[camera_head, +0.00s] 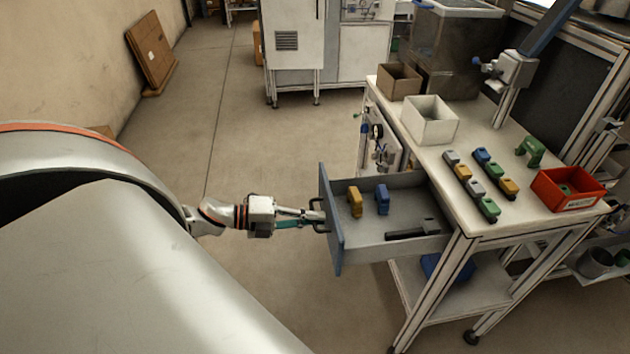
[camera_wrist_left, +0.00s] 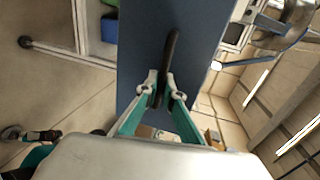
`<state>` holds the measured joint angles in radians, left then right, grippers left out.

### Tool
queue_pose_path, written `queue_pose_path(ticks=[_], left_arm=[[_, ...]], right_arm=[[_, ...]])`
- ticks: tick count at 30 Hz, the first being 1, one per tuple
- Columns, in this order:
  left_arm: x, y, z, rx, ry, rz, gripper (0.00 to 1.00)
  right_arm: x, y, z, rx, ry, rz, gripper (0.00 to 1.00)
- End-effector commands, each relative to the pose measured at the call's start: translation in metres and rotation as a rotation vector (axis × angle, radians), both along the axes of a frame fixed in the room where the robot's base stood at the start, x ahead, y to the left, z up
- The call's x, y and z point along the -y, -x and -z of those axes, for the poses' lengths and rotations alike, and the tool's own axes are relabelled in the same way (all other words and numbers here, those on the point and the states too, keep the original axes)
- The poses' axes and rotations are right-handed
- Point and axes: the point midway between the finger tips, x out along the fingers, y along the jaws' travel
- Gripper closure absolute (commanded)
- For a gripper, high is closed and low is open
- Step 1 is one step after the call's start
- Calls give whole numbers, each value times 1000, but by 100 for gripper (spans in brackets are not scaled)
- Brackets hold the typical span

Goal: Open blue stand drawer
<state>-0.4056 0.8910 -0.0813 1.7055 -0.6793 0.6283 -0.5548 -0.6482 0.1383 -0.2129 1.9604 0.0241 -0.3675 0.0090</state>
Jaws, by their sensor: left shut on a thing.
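The blue-fronted drawer (camera_head: 333,228) of the stand (camera_head: 465,222) is pulled out to the left in the head view. In the left wrist view the two fingertips (camera_wrist_left: 162,92) close around the black handle (camera_wrist_left: 172,55) against the blue front panel (camera_wrist_left: 198,40).
A blue bin (camera_head: 447,267) sits on the lower shelf. The floor (camera_head: 255,130) left of the stand is clear.

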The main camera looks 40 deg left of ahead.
Motion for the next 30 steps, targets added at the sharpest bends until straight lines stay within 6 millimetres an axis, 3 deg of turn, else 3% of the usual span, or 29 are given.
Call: queue_pose_path(ticks=[5,6,7,19,30], left_arm=[[-1,0,0,1,-1,-2,100],[-1,0,0,1,-1,-2,88],[-1,-1,0,1,-1,-2,86],[-3,3,0,-1,0,-1,86],[-36,42,-10,-4,-1,-1,86]], right_arm=[[0,0,0,0,1,0,60],[1,0,0,0,1,0,60],[1,0,0,0,1,0,60],[2,-1,-1,2,6,-2,60],[1,0,0,1,2,0,60]])
